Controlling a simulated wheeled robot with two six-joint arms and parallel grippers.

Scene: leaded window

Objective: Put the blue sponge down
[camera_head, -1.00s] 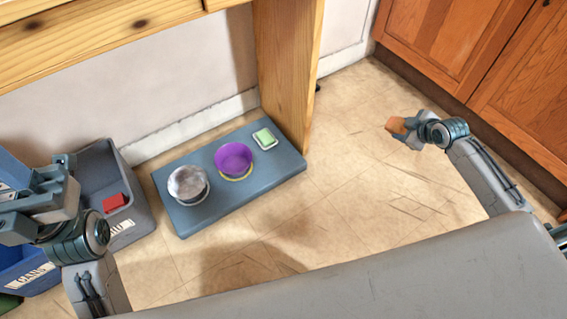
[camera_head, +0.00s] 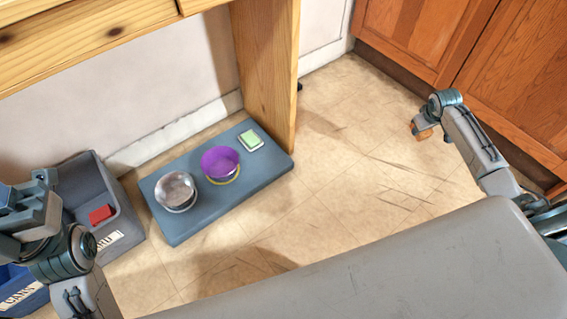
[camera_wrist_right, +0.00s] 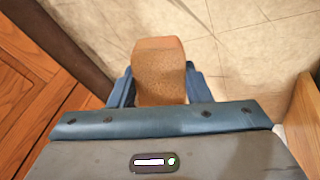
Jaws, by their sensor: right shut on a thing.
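My right gripper (camera_head: 420,127) is shut on an orange-brown sponge-like block (camera_head: 425,134), held over the floor at the right. In the right wrist view the block (camera_wrist_right: 159,72) stands up between the two blue fingers of the gripper (camera_wrist_right: 159,88), with a porous face towards the camera. It looks orange, not blue; I see no blue sponge. My left gripper (camera_head: 22,210) is at the left edge, near the grey bin, and its jaws are not clear. A green sponge (camera_head: 250,139) lies in a small white dish on the blue-grey platform (camera_head: 205,218).
A metal bowl (camera_head: 176,190) and a purple bowl (camera_head: 220,162) stand on the platform. A grey bin (camera_head: 122,208) holds a red block (camera_head: 101,214). A blue bin (camera_head: 22,290) is below it. Wooden cabinets (camera_head: 510,75) line the right. Floor between platform and cabinets is clear.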

